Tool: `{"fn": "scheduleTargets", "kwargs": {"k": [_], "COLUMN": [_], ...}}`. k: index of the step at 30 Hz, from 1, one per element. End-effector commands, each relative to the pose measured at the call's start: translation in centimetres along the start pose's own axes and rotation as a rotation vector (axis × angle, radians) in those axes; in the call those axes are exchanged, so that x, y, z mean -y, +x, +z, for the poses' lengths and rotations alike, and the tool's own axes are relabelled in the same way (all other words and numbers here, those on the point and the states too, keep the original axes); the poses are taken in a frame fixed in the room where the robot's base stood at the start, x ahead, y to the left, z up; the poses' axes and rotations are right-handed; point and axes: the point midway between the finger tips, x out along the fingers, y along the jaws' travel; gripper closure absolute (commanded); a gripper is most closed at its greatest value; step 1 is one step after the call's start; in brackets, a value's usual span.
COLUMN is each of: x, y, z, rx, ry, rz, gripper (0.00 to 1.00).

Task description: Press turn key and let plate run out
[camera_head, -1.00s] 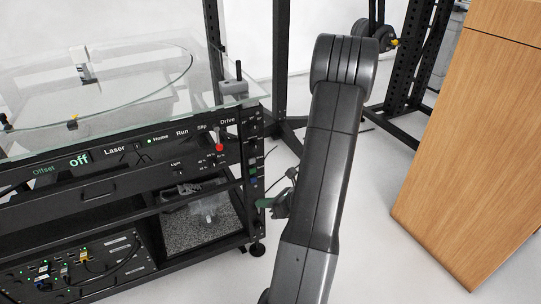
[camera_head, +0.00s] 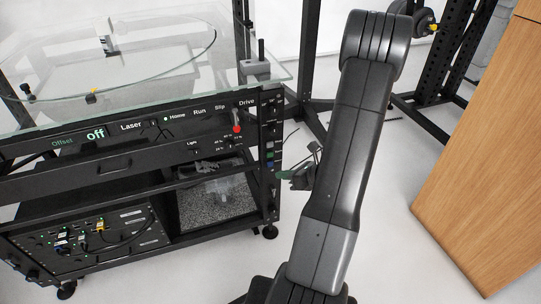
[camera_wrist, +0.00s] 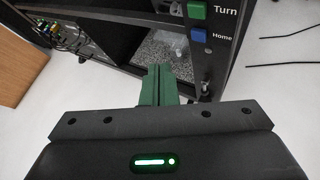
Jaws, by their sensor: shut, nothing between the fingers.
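The green Turn key (camera_wrist: 197,10) sits on the black front post at the top of the wrist view, labelled "Turn". The blue Home key (camera_wrist: 198,33) is right below it. My gripper (camera_wrist: 158,72) has its green fingers shut together with nothing between them. In the wrist view the fingertips are lower in the picture than both keys and left of them, seemingly apart from the post. In the head view my gripper (camera_head: 284,175) is just right of the rack's right post, partly hidden behind my arm. The round glass plate (camera_head: 150,66) lies on top of the rack.
The black rack (camera_head: 110,190) carries a control panel reading "off" (camera_head: 95,134) and a red knob (camera_head: 237,129). A toggle switch (camera_wrist: 206,88) is below the keys. A wooden cabinet (camera_head: 480,150) stands at the right.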

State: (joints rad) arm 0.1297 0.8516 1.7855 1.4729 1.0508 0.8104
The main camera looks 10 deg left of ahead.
Motion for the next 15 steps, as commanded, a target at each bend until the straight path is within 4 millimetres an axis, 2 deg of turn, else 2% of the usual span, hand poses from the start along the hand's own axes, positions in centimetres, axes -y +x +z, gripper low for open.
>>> {"fn": "scheduleTargets", "kwargs": {"k": [6,15], "x": [1.6,3.0], "y": [2.3,4.2], "z": [1.7,3.1], "rx": [-0.001,0.0], "ry": [-0.001,0.0], "rz": [0.001,0.0], "gripper": [1.0,1.0]}}
